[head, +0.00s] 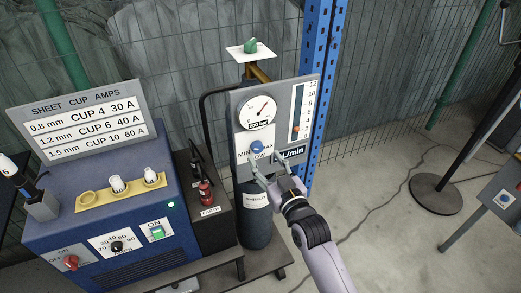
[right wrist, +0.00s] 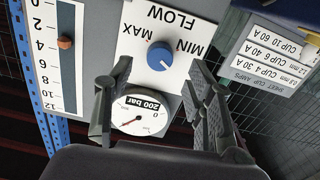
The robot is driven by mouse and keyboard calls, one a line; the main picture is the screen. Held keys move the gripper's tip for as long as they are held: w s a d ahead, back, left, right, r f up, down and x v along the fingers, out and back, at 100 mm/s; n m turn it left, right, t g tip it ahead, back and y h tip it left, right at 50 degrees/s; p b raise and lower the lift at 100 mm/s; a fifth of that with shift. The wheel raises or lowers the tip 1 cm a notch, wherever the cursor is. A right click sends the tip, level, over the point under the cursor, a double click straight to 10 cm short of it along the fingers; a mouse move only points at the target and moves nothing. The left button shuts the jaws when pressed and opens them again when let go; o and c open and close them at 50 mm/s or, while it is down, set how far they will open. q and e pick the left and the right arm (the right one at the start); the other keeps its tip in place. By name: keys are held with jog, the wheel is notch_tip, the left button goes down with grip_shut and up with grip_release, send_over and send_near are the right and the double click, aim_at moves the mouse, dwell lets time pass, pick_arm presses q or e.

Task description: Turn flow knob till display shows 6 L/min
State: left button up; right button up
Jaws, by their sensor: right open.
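The blue flow knob (head: 257,146) sits on a white plate between MIN and MAX; it also shows in the right wrist view (right wrist: 160,57), upside down. My right gripper (head: 268,174) is open, its fingertips just below the knob in the head view. In the right wrist view the open fingers (right wrist: 158,85) point toward the knob without holding it. The flow scale (head: 303,100) runs from 0 to 12, and its orange float (head: 296,128) is low, roughly between 2 and 4. An L/min label (head: 290,154) is partly covered by a finger. My left gripper is out of view.
A round 200 bar gauge (head: 258,110) is above the knob. A dark cylinder (head: 257,225) stands below the panel. A blue machine (head: 110,225) with knobs and cups stands left. A blue post (head: 318,60) rises behind. Floor at right (head: 385,185) is mostly clear.

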aim_at(259, 150)
jog(key=shift+x, duration=2.2)
jog(key=shift+c, duration=0.5)
jog(key=c, duration=1.1)
